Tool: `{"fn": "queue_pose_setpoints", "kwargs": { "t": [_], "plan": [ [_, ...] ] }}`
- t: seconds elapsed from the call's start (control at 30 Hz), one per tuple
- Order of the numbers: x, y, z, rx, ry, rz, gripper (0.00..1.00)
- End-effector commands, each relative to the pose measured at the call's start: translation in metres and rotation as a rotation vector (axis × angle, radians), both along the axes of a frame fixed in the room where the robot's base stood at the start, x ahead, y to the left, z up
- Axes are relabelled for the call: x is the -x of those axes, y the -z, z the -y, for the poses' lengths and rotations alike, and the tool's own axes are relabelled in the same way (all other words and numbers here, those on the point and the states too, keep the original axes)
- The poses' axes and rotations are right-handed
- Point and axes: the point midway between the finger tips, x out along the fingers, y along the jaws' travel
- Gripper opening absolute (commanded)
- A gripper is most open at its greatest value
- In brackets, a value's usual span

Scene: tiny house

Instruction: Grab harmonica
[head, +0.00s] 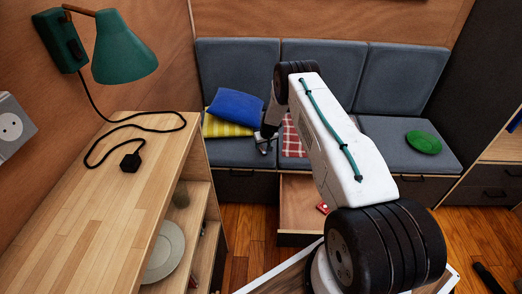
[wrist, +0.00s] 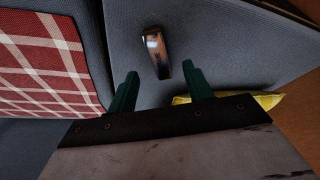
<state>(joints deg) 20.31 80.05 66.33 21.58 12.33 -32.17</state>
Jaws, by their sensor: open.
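The harmonica (wrist: 156,52) is a small, shiny, dark metallic piece lying on the grey bench cushion (wrist: 225,40) in the wrist view. My gripper (wrist: 160,82) is open, with its two green fingers apart and nothing between them. The harmonica lies just beyond the fingertips, roughly in line with the gap. In the head view my gripper (head: 265,142) hangs over the left part of the bench seat, largely seen from behind. I cannot make out the harmonica in the head view.
A red checked cushion (wrist: 40,65) lies left of the harmonica and a yellow cushion (wrist: 262,101) near the right finger. A blue pillow (head: 236,106) and a green round object (head: 424,142) are on the bench. An open drawer (head: 300,208) sticks out below the seat.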

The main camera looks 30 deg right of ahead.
Motion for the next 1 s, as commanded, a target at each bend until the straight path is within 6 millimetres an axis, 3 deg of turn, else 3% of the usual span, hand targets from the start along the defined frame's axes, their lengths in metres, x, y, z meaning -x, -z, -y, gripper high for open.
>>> {"fn": "queue_pose_setpoints", "kwargs": {
  "t": [0.3, 1.0],
  "plan": [
    [-0.018, 0.036, 0.003, -0.001, 0.0, -0.002, 0.51],
    [-0.02, 0.043, 0.003, -0.001, 0.001, -0.001, 0.51]
  ]
}}
